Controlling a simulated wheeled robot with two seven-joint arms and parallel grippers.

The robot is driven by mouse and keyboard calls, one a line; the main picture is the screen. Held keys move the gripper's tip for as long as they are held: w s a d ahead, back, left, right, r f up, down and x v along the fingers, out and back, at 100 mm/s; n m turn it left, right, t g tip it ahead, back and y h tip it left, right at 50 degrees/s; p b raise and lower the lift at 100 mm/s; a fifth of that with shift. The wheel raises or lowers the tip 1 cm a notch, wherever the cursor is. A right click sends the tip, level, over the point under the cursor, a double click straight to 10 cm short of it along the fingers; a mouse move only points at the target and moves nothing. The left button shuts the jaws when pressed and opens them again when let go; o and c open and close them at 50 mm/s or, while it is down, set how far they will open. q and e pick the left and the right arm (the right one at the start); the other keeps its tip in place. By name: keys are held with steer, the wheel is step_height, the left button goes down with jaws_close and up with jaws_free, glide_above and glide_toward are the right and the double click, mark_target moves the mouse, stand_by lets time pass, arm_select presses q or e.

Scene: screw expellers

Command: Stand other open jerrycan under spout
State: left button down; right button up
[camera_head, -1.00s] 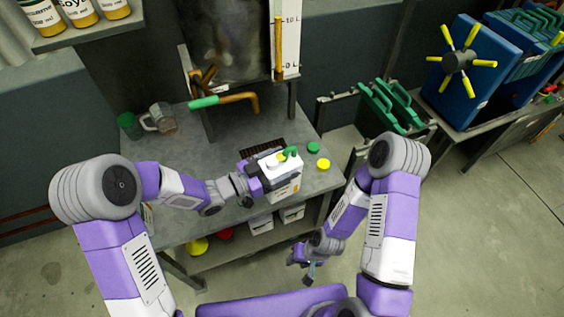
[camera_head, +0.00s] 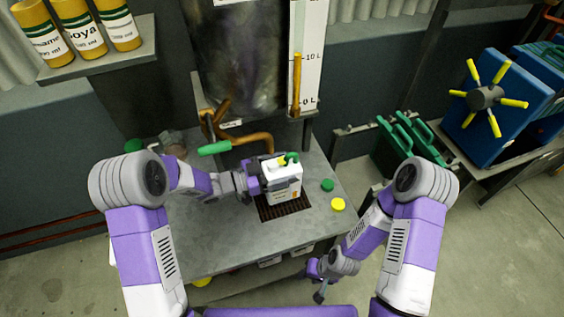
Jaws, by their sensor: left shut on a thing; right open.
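My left gripper (camera_head: 256,182) is shut on a white jerrycan (camera_head: 284,186) with a green handle and a yellow part on top. The jerrycan looks upright over the back of the dark grate (camera_head: 284,209) in the bench. I cannot tell whether its base touches. The copper spout (camera_head: 258,137) bends down just behind the jerrycan's top; exact alignment is unclear. The spout's green lever (camera_head: 215,147) points left. My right gripper (camera_head: 319,283) is open and empty, low in front of the bench.
A green cap (camera_head: 327,185) and a yellow cap (camera_head: 338,204) lie on the bench (camera_head: 225,238) right of the jerrycan. A glass mug stands at the back left, partly hidden by my arm.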

arm_select(q)
steer(key=shift+w+a+r, duration=0.15)
steer(key=shift+w+a, duration=0.2)
steer(key=shift+w, duration=0.25)
steer(key=f, duration=0.1)
steer(key=f+b, duration=0.2)
steer(key=shift+w, duration=0.25)
steer(key=shift+s+d+f+b, duration=0.1)
steer(key=shift+s+f+b, duration=0.1)
steer(key=shift+f+b, duration=0.15)
steer(key=shift+r, duration=0.1)
steer(key=shift+w, duration=0.1)
steer(key=shift+f, duration=0.2)
jaws_free()
